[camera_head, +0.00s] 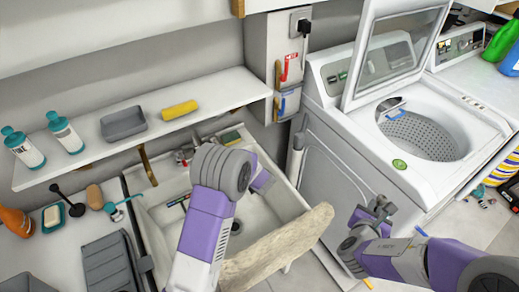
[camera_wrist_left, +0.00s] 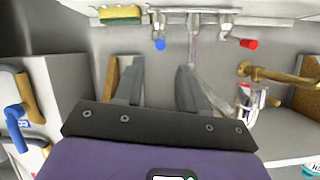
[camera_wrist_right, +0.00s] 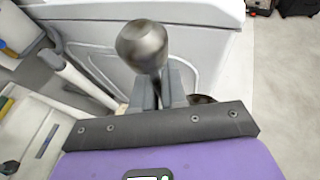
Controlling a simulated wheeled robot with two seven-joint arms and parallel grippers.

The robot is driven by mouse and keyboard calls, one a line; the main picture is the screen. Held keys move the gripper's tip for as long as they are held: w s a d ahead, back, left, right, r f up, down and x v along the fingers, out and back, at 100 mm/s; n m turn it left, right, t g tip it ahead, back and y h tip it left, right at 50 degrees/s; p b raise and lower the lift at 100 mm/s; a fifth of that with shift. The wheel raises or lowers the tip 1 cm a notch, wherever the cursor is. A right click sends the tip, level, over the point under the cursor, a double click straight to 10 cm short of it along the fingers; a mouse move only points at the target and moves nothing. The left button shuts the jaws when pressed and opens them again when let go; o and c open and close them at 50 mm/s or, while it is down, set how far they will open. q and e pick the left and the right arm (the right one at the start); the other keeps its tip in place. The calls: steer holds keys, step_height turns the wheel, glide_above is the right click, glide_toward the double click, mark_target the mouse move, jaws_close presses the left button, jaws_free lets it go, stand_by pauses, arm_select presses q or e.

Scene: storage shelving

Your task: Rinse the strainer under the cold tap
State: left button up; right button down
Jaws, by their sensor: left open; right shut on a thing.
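My right gripper (camera_head: 378,212) is shut on a dark grey, rounded metal thing, apparently the strainer (camera_wrist_right: 143,45), held beside the washer's front, right of the sink. Its bulb sticks out past the fingertips in the right wrist view; it is hard to make out in the head view. My left gripper (camera_wrist_left: 159,80) is open and empty, with the taps ahead of its fingers. The cold tap (camera_wrist_left: 160,44) has a blue handle; the hot tap (camera_wrist_left: 249,43) has a red one. A spout stands between them. In the head view my left arm covers part of the sink (camera_head: 163,218).
A beige cloth (camera_head: 285,243) hangs over the sink's front edge. An open washing machine (camera_head: 345,165) stands at right. A shelf (camera_head: 215,92) with bottles, a grey tray (camera_head: 124,123) and a yellow sponge (camera_head: 180,109) is above the sink. The left counter is cluttered.

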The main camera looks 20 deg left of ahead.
mark_target(217, 143)
arm_select(q)
steer(key=b+x, duration=0.2)
steer(key=x, duration=0.9)
steer(key=shift+f, duration=0.1)
jaws_close()
